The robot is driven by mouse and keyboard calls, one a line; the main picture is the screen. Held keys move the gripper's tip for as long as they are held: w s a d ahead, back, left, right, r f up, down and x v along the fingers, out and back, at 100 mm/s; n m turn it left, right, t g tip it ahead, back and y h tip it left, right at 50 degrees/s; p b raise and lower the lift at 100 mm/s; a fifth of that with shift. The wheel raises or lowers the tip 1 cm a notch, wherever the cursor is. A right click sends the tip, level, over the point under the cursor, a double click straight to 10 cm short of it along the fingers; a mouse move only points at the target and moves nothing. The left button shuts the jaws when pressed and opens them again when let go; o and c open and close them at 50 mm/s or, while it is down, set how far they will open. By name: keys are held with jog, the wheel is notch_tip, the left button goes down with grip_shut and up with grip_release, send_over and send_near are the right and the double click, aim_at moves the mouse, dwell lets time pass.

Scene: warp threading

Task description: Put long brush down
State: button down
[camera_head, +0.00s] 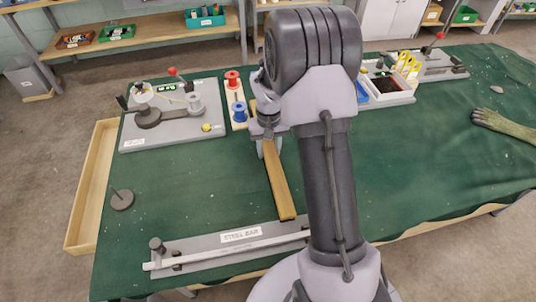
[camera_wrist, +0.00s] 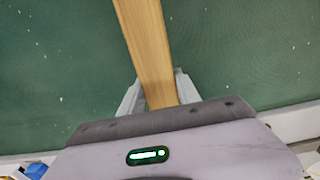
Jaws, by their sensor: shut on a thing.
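The long brush shows as a long, narrow wooden bar (camera_head: 279,182) over the green table, running from beneath my arm toward the front. My gripper (camera_head: 268,147) is around it near its far part, partly hidden by my wrist. In the wrist view, the wooden bar (camera_wrist: 146,35) runs up from between the two grey fingers of my gripper (camera_wrist: 158,84), which is shut on it. No bristles show. I cannot tell whether the bar touches the cloth or hangs just above it.
A grey plate labelled steel bar (camera_head: 205,246) lies in front of the bar's near end. A winding device on a grey board (camera_head: 200,130) and a spool rack (camera_head: 238,112) stand at the back left. A small round stand (camera_head: 122,200) is at left. Green cloth (camera_head: 200,190) left of the bar is clear.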

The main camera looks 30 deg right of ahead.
jog(key=shift+f, duration=0.2)
jog(key=shift+w+f, duration=0.1)
jog(key=shift+f, duration=0.3)
jog(key=c, duration=0.9)
grip_release()
jog(key=shift+o, duration=0.2)
jog(key=shift+r, duration=0.15)
